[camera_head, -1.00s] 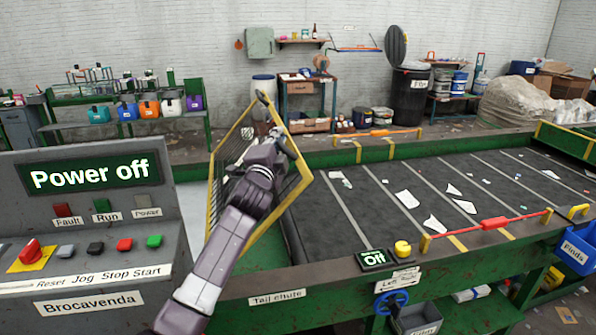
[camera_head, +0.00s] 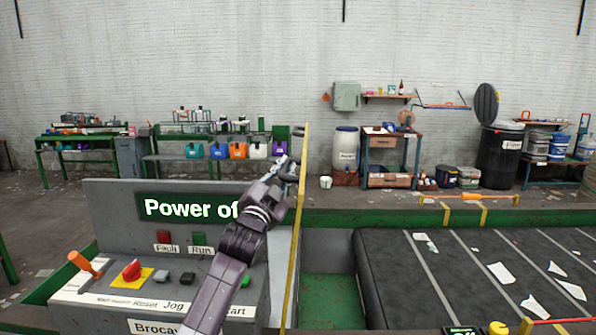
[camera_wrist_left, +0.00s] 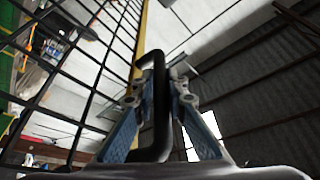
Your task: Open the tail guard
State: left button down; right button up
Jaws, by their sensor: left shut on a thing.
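The tail guard (camera_head: 299,215) is a yellow-framed panel with black mesh. In the head view it stands upright and nearly edge-on at the left side of the green tail chute (camera_head: 330,298). In the left wrist view its mesh (camera_wrist_left: 75,70) fills the left side, with a black handle (camera_wrist_left: 161,110) in front of its yellow edge. My left gripper (camera_head: 284,168) is shut on this handle, with a finger on each side of it. My left arm hides part of the control panel. My right gripper is out of view.
The grey control panel (camera_head: 110,215) stands left of the guard, with a "Power off" display and several buttons. The dark belt (camera_head: 395,270) lies to the right, with white scraps on it. A green rail (camera_head: 340,219) runs behind the chute.

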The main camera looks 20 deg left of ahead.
pick_arm(q)
jog(key=shift+a+r, duration=0.1)
jog(key=shift+a, duration=0.05)
jog(key=c, duration=2)
grip_release()
jog(key=shift+o, duration=0.3)
jog(key=shift+s+f, duration=0.4)
jog(key=shift+s, duration=0.15)
jog(key=v, duration=1)
jog(key=shift+s, duration=0.45)
